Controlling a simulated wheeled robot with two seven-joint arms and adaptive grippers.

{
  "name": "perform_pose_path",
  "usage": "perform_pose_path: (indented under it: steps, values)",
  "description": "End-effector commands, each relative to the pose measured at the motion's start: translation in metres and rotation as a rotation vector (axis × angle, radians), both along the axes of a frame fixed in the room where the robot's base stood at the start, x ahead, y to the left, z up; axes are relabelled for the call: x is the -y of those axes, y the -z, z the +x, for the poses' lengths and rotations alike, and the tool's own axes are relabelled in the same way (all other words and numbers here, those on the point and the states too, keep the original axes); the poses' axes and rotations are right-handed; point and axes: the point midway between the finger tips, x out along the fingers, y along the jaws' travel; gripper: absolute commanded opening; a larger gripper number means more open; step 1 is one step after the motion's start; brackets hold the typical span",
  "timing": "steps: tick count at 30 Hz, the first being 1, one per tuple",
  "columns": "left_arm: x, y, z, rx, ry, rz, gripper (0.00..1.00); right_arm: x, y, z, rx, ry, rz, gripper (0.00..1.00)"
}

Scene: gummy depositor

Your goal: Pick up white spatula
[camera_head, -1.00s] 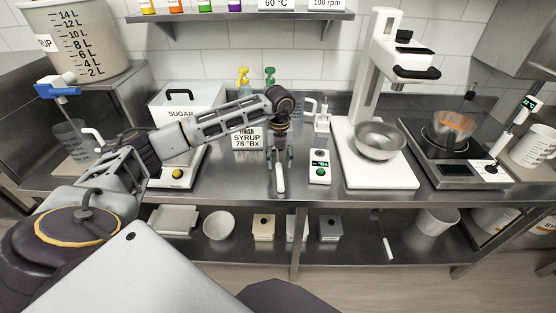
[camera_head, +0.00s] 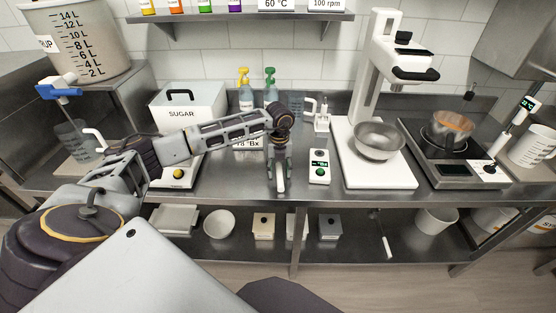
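A narrow white strip, which looks like the white spatula (camera_head: 281,184), lies at the front of the steel counter in the middle of the view. My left gripper (camera_head: 281,170) points down right over it, with its fingers apart on either side of the strip. I cannot tell whether the fingers touch it. The gripper hides the strip's far part. My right gripper is not in view.
A small box with a green button (camera_head: 319,167) stands close to the right of the gripper. A white mixer stand with a steel bowl (camera_head: 379,140) is farther right. The sugar bin (camera_head: 187,104) and spray bottles stand behind. A lower shelf (camera_head: 350,252) holds several items.

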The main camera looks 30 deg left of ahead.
Motion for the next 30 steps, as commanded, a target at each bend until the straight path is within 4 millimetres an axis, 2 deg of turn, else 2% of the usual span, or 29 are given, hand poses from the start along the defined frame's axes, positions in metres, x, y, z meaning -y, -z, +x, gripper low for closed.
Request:
perform_pose_path:
  steps: [1, 11, 23, 30]
  values:
    - [0.0, 0.0, 0.0, 0.0, 0.0, 0.0, 0.41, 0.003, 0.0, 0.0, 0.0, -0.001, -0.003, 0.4]
    - [0.0, 0.0, 0.0, 0.0, 0.0, 0.0, 0.0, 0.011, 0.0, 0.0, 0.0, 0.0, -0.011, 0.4]
    - [0.0, -0.005, 0.001, 0.002, 0.0, -0.001, 0.0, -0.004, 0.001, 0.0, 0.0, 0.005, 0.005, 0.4]
    - [0.0, -0.028, 0.001, 0.004, 0.0, -0.001, 0.0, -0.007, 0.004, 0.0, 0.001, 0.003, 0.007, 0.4]
